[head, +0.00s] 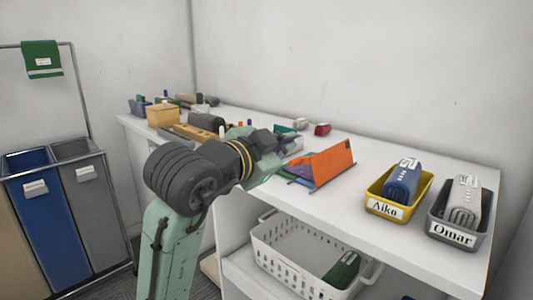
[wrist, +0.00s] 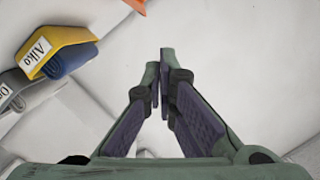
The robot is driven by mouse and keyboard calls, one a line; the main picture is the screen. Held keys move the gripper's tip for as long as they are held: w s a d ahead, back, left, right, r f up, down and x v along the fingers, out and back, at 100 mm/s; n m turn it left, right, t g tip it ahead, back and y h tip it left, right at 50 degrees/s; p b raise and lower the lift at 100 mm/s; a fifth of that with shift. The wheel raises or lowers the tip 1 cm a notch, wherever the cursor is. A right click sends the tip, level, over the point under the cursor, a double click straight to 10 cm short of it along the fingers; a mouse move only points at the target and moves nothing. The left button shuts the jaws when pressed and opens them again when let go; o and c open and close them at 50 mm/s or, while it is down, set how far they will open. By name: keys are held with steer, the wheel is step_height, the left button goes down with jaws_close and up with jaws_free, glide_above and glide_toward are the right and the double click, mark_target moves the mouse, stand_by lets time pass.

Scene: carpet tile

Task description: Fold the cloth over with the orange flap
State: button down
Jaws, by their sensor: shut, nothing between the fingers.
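The cloth's orange flap (head: 328,164) stands raised at a slant on the white worktop in the head view. Purple, green and blue parts (head: 297,175) show low at its left side. Only a small orange corner (wrist: 136,4) shows at the top edge of the wrist view. My gripper (wrist: 166,56) is shut and empty, with its fingertips together over bare white surface. In the head view it is left of the flap, and my arm partly hides it. I cannot tell its exact height above the worktop.
A small red object (head: 322,129) lies behind the cloth. Several items crowd the worktop's left. A white basket (head: 268,247) sits on the shelf below.

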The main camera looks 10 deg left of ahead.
steer(key=w+d+f+p, duration=0.2)
steer(key=w+f, duration=0.4)
steer(key=w, duration=0.4)
steer(key=shift+d+f+m+g, duration=0.15)
steer(key=shift+d+m+g, duration=0.15)
steer(key=shift+d+g, duration=0.15)
steer(key=shift+w+a+f+n+g+p, duration=0.25)
steer(key=shift+w+a+n+p, duration=0.4)
steer(key=shift+n+p, duration=0.3)
steer(key=shift+s, duration=0.1)
